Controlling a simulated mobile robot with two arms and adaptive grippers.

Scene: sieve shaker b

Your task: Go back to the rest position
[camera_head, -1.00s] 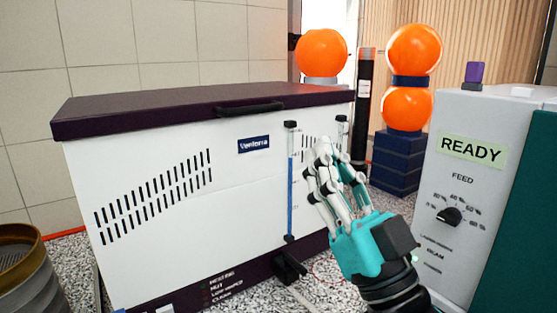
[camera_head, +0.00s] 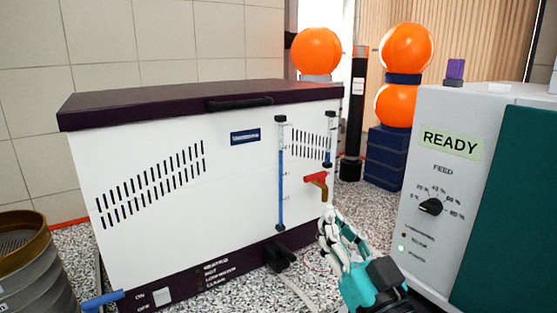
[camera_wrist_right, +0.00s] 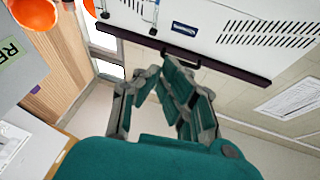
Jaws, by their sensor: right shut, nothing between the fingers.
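My right gripper (camera_head: 335,228) is at the lower middle right of the head view, teal and white, with its fingers together and nothing held. It is in front of the white cabinet's lower right, below a valve with a red handle (camera_head: 316,179); I cannot tell the exact gap to the cabinet. My left gripper is not in view.
The white cabinet (camera_head: 250,185) with a dark lid stands in the middle. A grey machine with a READY label (camera_head: 450,142) stands close on the right. Stacked sieves (camera_head: 30,265) are at the left. Orange spheres (camera_head: 405,50) stand behind. Speckled floor shows between cabinet and machine.

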